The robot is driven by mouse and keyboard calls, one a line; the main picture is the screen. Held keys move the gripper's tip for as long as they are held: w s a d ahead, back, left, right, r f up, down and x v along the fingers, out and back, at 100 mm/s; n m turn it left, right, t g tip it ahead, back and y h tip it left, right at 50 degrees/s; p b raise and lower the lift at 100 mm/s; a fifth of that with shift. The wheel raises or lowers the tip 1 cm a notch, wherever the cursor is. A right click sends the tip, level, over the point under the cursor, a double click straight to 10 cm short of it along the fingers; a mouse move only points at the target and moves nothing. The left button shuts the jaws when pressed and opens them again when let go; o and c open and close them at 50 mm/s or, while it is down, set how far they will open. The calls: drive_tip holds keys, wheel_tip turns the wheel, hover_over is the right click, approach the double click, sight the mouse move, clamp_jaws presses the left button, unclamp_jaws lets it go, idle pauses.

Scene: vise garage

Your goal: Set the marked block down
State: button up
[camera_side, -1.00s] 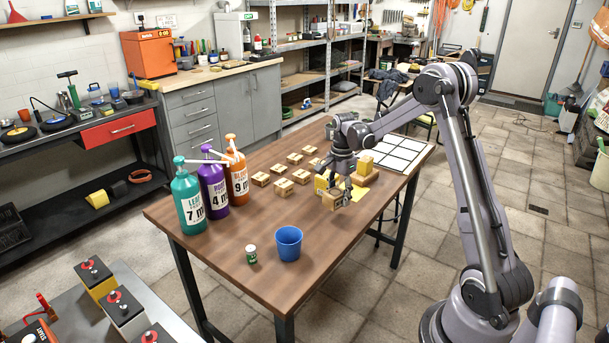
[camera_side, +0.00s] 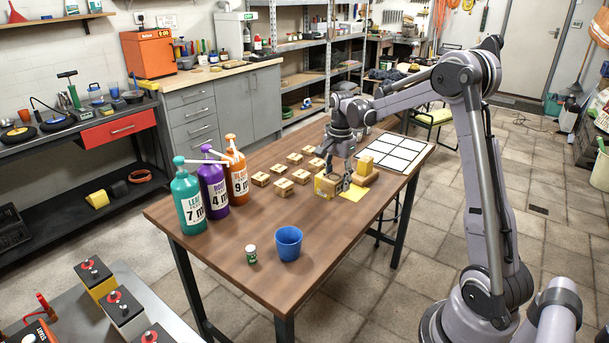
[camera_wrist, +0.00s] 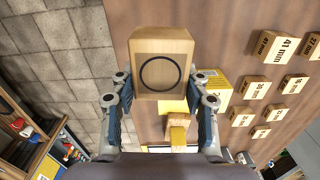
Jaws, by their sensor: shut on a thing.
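The marked block (camera_wrist: 161,73) is pale wood with a black ring on the face toward the wrist camera. My gripper (camera_wrist: 160,92) is shut on it, with a finger at each side. In the side view my gripper (camera_side: 340,182) points down over the table, and the held block (camera_side: 329,188) shows beside the fingers, partly covered. A flat yellow square (camera_side: 350,199) lies on the table just right of the block; part of it also shows in the wrist view (camera_wrist: 172,106). I cannot tell whether the block touches the table.
A wood piece with a yellow block (camera_side: 365,169) stands right of my gripper. Several labelled wood blocks (camera_side: 282,187) stand left and behind. A white grid board (camera_side: 398,152) lies at the right end. A blue cup (camera_side: 288,242) and bottles (camera_side: 214,190) stand nearer.

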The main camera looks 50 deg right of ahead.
drive_tip(key=w+a, duration=0.4)
hover_over(280, 224)
drive_tip(key=shift+n, duration=0.4)
wheel_tip(280, 224, down, 7)
drive_tip(key=shift+r, duration=0.1)
drive_tip(key=shift+a+f, duration=0.1)
drive_tip(key=shift+f, duration=2)
drive_tip(key=shift+f, duration=0.1)
drive_tip(key=o, duration=1.2)
drive_tip(key=shift+c, duration=0.2)
